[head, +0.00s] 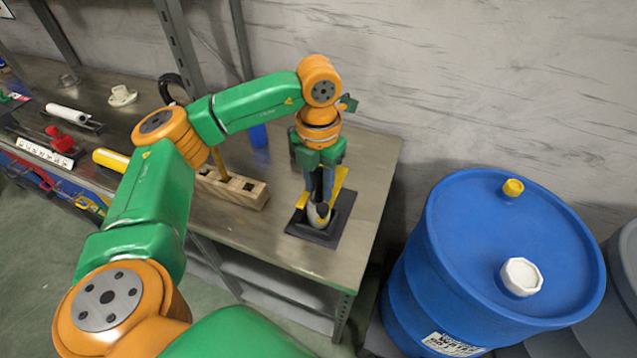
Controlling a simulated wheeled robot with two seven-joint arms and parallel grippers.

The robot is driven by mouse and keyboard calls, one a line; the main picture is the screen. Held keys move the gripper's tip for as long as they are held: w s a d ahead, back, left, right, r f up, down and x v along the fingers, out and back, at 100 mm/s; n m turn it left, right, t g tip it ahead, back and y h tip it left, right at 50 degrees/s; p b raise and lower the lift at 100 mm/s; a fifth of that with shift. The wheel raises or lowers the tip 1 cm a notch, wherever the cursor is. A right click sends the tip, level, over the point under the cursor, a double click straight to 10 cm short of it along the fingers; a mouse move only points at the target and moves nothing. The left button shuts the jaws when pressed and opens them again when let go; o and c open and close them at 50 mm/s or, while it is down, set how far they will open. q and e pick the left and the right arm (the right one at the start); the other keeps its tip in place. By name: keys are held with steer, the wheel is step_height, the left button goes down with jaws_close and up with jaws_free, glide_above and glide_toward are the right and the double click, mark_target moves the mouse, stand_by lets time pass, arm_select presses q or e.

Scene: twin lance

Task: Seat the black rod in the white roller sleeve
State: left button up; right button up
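My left gripper (318,196) points down over a black base plate (328,234) at the right end of the bench. A small white piece with a dark centre (318,216) stands on this plate, right under the fingertips. I cannot tell if it is the roller sleeve. Dark, narrow shapes show between or along the fingers; I cannot separate a black rod from them. Yellow strips (340,184) show beside the fingers. A white cylinder (68,115) lies on a dark holder at the far left of the bench. My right gripper is out of view.
A wooden block with square holes (236,188) stands left of the gripper. A blue cylinder (258,135) is behind it. A yellow-handled tool (110,160) and a white flanged part (122,96) lie further left. A blue drum (470,250) stands right of the bench (368,165).

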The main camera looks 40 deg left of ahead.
mark_target(319, 168)
arm_select(q)
steer(key=shift+o, duration=0.4)
steer(key=shift+w, duration=0.1)
steer(key=shift+r, duration=0.1)
steer(key=shift+r, duration=0.25)
step_height(319, 168, up, 4)
steer(key=shift+f+b, duration=0.2)
steer(key=shift+b, duration=0.25)
step_height(319, 168, up, 8)
steer(key=shift+p, duration=1.25)
steer(key=shift+f, duration=0.1)
